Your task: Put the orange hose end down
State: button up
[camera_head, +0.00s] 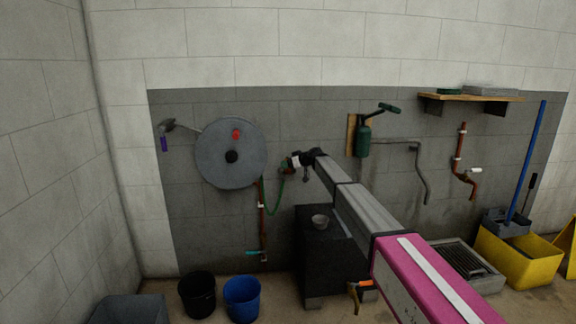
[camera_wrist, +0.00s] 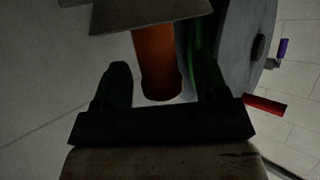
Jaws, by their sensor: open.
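My gripper (camera_head: 291,163) is out at the end of my arm, in front of the wall and just right of the grey hose reel (camera_head: 218,165). Its jaws are open in the wrist view, with a finger on either side. An orange-brown cylinder, seemingly the orange hose end (camera_wrist: 154,62), shows between the fingers, with gaps on both sides. Whether anything supports it is unclear. A green hose (camera_head: 279,196) loops from below the reel up to my gripper. It also shows beside the right finger in the wrist view (camera_wrist: 195,45).
A dark cabinet (camera_head: 319,258) with a small bowl (camera_head: 320,222) stands below my arm. A copper pipe (camera_head: 262,222) runs down the wall under the reel. A black bucket (camera_head: 197,296) and a blue bucket (camera_head: 242,300) stand on the floor. A green pump (camera_head: 363,141) hangs right.

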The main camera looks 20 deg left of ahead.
jog(key=v, duration=1.1)
jog(key=s+d+f+m+h, duration=0.25)
jog(key=s+d+f, duration=0.35)
jog(key=d, duration=0.6)
jog(key=s+d+f+m+h, duration=0.25)
jog(key=s+d+f, duration=0.25)
jog(key=d+f, duration=0.6)
jog(key=s+d+f+m+h, duration=0.25)
jog(key=s+d+f, duration=0.25)
jog(key=d, duration=0.9)
jog(key=s+d+f+m+g+h, duration=0.1)
jog(key=s+d+f+m, duration=0.3)
jog(key=s+d, duration=0.8)
jog(key=s+d+f+m+g+h, duration=0.2)
jog(key=s+d+f+m+h, duration=0.2)
jog(key=s+d, duration=0.9)
jog(key=shift+d+f, duration=0.15)
jog(key=shift+d, duration=0.6)
jog(key=shift+h, duration=0.25)
jog(key=shift+c, duration=0.3)
